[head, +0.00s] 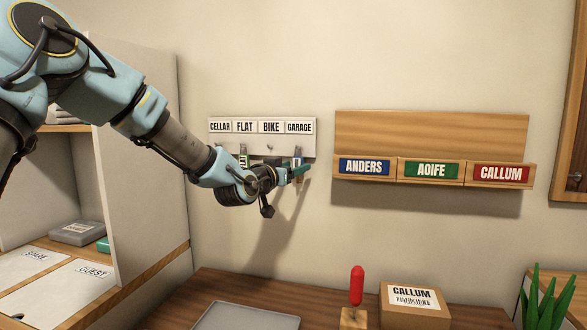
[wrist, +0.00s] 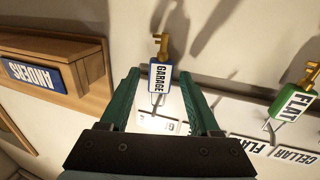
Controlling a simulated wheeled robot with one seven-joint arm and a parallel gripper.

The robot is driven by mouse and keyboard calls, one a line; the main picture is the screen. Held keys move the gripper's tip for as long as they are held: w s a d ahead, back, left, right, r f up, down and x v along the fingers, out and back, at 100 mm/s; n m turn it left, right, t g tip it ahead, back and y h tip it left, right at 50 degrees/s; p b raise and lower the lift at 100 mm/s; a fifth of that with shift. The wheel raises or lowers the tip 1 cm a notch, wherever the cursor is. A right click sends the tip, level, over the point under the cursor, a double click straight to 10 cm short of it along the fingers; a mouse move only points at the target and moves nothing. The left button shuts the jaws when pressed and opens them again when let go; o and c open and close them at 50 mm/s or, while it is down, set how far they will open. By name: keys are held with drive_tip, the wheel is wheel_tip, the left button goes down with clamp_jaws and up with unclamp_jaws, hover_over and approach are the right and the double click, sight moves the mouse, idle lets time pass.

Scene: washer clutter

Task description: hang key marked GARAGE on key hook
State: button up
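The GARAGE key has a blue-edged white tag (wrist: 160,78) and a brass key (wrist: 161,45). In the wrist view, which is upside down, it appears to hang by a wire loop from the label board. In the head view its tag (head: 298,155) is below the GARAGE label (head: 299,127), partly hidden by my gripper. My gripper (wrist: 160,77) is open, its green fingers on either side of the tag with gaps visible. In the head view my gripper (head: 299,170) is just below the white label board (head: 263,138). The hook at GARAGE is not clearly visible.
A green FLAT key tag (wrist: 292,103) hangs nearby; it also shows in the head view (head: 243,157). A wooden rack (head: 432,135) with ANDERS, AOIFE and CALLUM labels is to the right. Below are a grey tray (head: 247,315), a red-handled object (head: 357,286) and a CALLUM box (head: 413,303).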

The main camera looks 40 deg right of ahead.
drive_tip(key=shift+o, duration=0.4)
drive_tip(key=shift+s+a, duration=0.1)
drive_tip(key=shift+a, duration=0.25)
drive_tip(key=b+v, duration=0.3)
drive_tip(key=v, duration=0.7)
drive_tip(key=w+a+f+n+t+y, duration=0.1)
drive_tip(key=w+a+f+n+y, duration=0.1)
drive_tip(key=w+a+f+y, duration=0.45)
drive_tip(key=w+a+f+n+y, duration=0.15)
drive_tip(key=a+f, duration=0.25)
drive_tip(key=a, duration=0.6)
drive_tip(key=w+a+f+n+t+y, duration=0.1)
drive_tip(key=w+a+f+n+y, duration=0.15)
drive_tip(key=a+f, duration=0.4)
drive_tip(key=s+a+f+n+g+y, duration=0.1)
drive_tip(key=s+a+n+g+y, duration=0.1)
drive_tip(key=a, duration=0.7)
drive_tip(key=s+a+f+n+g+y, duration=0.2)
drive_tip(key=s+a, duration=0.3)
drive_tip(key=a, duration=0.4)
drive_tip(key=s+a+f+n+g+y, duration=0.2)
drive_tip(key=s+a+n, duration=0.1)
drive_tip(key=a, duration=0.6)
drive_tip(key=shift+s+f, duration=0.25)
drive_tip(key=shift+s, duration=0.45)
